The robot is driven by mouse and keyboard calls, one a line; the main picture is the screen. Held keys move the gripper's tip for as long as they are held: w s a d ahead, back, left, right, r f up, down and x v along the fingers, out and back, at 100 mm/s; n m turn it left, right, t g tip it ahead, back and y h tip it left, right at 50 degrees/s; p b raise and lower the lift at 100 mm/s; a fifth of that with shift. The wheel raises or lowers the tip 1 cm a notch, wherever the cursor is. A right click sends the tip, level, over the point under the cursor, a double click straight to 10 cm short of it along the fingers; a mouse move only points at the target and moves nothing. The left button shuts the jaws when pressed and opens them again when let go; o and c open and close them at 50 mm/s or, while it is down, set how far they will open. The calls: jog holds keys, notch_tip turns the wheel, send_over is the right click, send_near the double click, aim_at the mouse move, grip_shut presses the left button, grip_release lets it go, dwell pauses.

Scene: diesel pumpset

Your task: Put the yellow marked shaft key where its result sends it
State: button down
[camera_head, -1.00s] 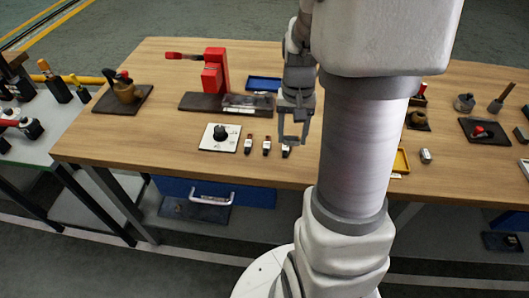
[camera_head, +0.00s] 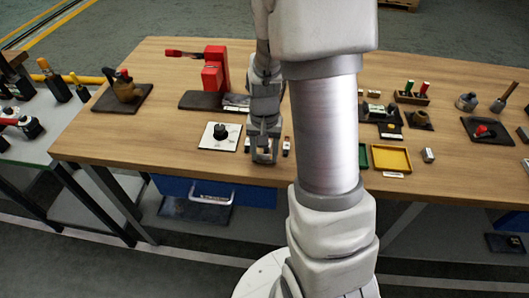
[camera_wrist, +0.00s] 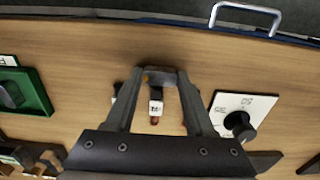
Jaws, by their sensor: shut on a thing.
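My gripper (camera_wrist: 160,80) is shut on a dark grey block with a small yellow-orange mark at its left end, the yellow marked shaft key (camera_wrist: 164,76), held crosswise between the fingertips. In the head view my gripper (camera_head: 263,160) is over the front of the wooden table, and the key cannot be made out. Below it in the wrist view, a small white-labelled piece (camera_wrist: 156,105) with a reddish end shows between the fingers. Similar pieces stand left (camera_head: 247,145) and right (camera_head: 286,147) of the gripper. A green tray (camera_head: 363,157) and a yellow tray (camera_head: 391,158) are to the right.
A white plate with a black knob (camera_head: 220,132) is just left of the gripper. A red press (camera_head: 214,70) stands behind it on a dark base. A small grey block (camera_head: 428,155) lies right of the yellow tray. My arm hides part of the table centre.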

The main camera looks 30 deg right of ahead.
jog(key=shift+f, duration=0.1)
jog(key=c, duration=0.7)
grip_release()
jog(key=shift+f, duration=0.1)
jog(key=o, duration=0.4)
jog(key=shift+o, duration=0.2)
